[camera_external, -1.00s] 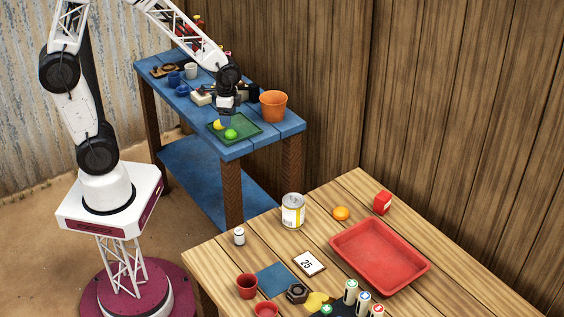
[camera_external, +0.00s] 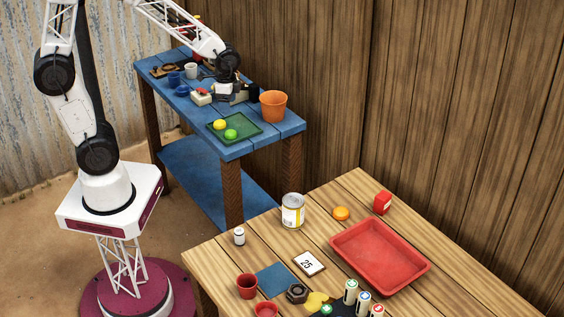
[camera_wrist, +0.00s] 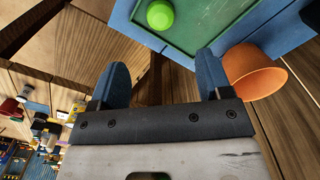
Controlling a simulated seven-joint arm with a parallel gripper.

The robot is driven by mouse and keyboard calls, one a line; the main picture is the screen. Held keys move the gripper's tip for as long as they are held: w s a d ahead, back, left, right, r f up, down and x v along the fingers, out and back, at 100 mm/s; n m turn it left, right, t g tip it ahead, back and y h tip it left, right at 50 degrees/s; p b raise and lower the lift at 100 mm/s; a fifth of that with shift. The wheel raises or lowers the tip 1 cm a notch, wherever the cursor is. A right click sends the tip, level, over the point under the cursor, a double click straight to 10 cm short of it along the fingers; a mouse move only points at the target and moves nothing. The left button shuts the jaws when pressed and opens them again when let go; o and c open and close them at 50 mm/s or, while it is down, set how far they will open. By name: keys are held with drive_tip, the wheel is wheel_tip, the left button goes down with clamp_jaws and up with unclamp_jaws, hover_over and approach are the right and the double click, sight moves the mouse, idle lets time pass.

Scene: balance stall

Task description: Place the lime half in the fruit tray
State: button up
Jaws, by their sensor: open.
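The lime half (camera_external: 231,134), a small bright green round piece, lies on the green tray (camera_external: 247,136) on the blue table. A yellow round piece (camera_external: 219,124) lies on the tray just behind it. In the wrist view the lime half (camera_wrist: 160,14) shows at the top on the green tray (camera_wrist: 208,30). My gripper (camera_external: 223,94) is up and back from the tray, apart from both pieces. In the wrist view its two blue fingers are spread with nothing between them (camera_wrist: 163,78).
An orange pot (camera_external: 273,106) stands right of the green tray. A wooden table in front holds an empty red tray (camera_external: 380,254), a can (camera_external: 293,211) and an orange piece (camera_external: 341,213).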

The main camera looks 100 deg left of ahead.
drive_tip(key=s+d+r+t, duration=0.1)
drive_tip(key=s+d+r, duration=0.2)
drive_tip(key=d+r, duration=0.2)
drive_tip(key=s+d+r, duration=0.4)
drive_tip(key=d+r, duration=0.1)
drive_tip(key=d, duration=0.7)
drive_tip(key=s+d+r+t, duration=0.1)
drive_tip(key=s+d+r, duration=0.3)
drive_tip(key=d, duration=0.5)
wheel_tip(320, 180, up, 2)
drive_tip(key=shift+s+r+t, duration=0.1)
drive_tip(key=shift+s+t, duration=0.15)
drive_tip(key=shift+t, duration=0.05)
